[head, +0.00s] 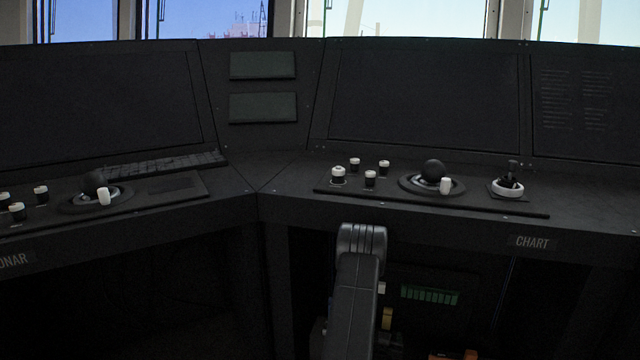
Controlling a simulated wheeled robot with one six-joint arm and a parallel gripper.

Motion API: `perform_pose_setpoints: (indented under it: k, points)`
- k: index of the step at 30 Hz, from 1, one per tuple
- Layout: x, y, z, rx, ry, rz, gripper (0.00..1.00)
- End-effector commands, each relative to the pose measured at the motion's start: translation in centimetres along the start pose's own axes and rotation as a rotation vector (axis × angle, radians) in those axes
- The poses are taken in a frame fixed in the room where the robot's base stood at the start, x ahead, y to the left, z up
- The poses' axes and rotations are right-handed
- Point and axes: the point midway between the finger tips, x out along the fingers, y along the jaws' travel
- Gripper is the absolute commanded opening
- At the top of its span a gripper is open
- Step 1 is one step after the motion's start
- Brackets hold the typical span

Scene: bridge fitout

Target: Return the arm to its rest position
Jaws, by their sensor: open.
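A dark grey link with a ribbed top (361,285) rises from the lower edge of the head view, a little right of the middle. It looks like part of my own arm. My gripper's fingers do not show in this view. I see nothing held.
The dark console desk (290,205) spans the view. Its right panel carries several white-and-black knobs (338,176), a trackball (433,170) and a small joystick (511,176). A keyboard (160,165) lies at left. A green strip (429,294) shows in the space below.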

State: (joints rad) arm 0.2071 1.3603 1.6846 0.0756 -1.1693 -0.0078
Motion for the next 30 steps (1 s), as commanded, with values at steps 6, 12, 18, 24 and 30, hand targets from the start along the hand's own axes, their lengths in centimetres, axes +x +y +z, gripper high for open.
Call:
perform_pose_setpoints:
  k: [6, 12, 18, 24, 30]
  points:
    - [0.1, 0.0, -0.6, 0.0, -0.067, 0.0, 0.67]
    - [0.2, 0.0, -0.6, 0.0, -0.089, 0.0, 0.67]
    - [0.2, 0.0, -0.6, 0.0, -0.09, 0.0, 0.67]
    - [0.1, -0.3, -0.3, 0.0, -0.098, -0.004, 0.67]
    - [-0.8, -1.9, 0.7, -0.002, -0.148, -0.027, 0.67]
